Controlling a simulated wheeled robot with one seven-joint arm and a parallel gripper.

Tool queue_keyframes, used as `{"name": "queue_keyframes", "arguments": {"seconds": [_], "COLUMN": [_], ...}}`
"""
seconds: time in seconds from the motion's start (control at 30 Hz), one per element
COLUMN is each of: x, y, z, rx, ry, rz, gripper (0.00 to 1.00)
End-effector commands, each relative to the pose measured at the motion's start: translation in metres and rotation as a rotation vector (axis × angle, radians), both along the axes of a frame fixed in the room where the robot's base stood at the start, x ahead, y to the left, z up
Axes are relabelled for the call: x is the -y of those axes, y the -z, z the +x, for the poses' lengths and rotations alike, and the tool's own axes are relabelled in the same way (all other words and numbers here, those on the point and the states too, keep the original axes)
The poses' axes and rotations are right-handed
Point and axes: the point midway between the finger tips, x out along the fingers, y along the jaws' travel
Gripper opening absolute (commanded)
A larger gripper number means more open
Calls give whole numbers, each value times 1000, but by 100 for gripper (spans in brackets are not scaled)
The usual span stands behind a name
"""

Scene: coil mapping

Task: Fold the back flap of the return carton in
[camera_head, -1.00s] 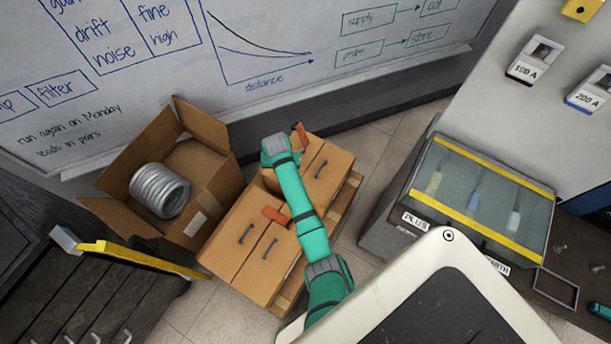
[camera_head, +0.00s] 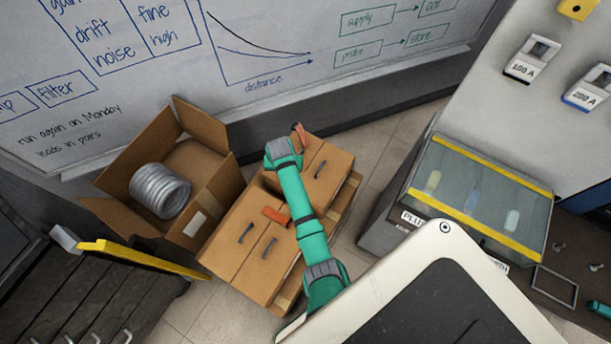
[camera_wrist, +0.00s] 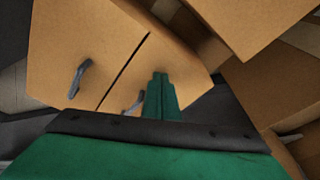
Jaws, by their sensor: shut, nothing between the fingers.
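The return carton (camera_head: 221,180) stands open at the left in the head view, with a silver ribbed coil (camera_head: 160,191) inside. Its back flap (camera_head: 200,125) stands up at the far side, by the whiteboard. Other flaps stick outward at the left and front. My green arm reaches over the closed cartons to the right of the return carton; its fingers are hidden in the head view. In the wrist view my gripper (camera_wrist: 160,80) is shut and empty, above closed cartons with grey handles. A brown cardboard panel (camera_wrist: 250,22) shows at its upper right; I cannot tell which.
Closed cartons (camera_head: 236,233) sit on a wooden pallet (camera_head: 350,200), with orange pieces (camera_head: 275,215) near my arm. A glass-topped case (camera_head: 480,190) stands right. A yellow-edged panel (camera_head: 140,255) is at the lower left. Tiled floor shows between the pallet and case.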

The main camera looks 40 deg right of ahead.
Motion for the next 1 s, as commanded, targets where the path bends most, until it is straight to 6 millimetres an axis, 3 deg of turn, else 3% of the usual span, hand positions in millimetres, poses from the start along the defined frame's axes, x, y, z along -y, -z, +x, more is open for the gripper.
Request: {"name": "queue_keyframes", "arguments": {"seconds": [0.03, 0.1, 0.47, 1.0], "x": [0, 1, 1, 1], "y": [13, 16, 18, -29], "z": [-5, -6, -8, -6], "rx": [-9, -10, -12, -10], "ry": [3, 3, 6, 4], "rz": [0, 0, 1, 1], "gripper": [0, 0, 0, 0]}}
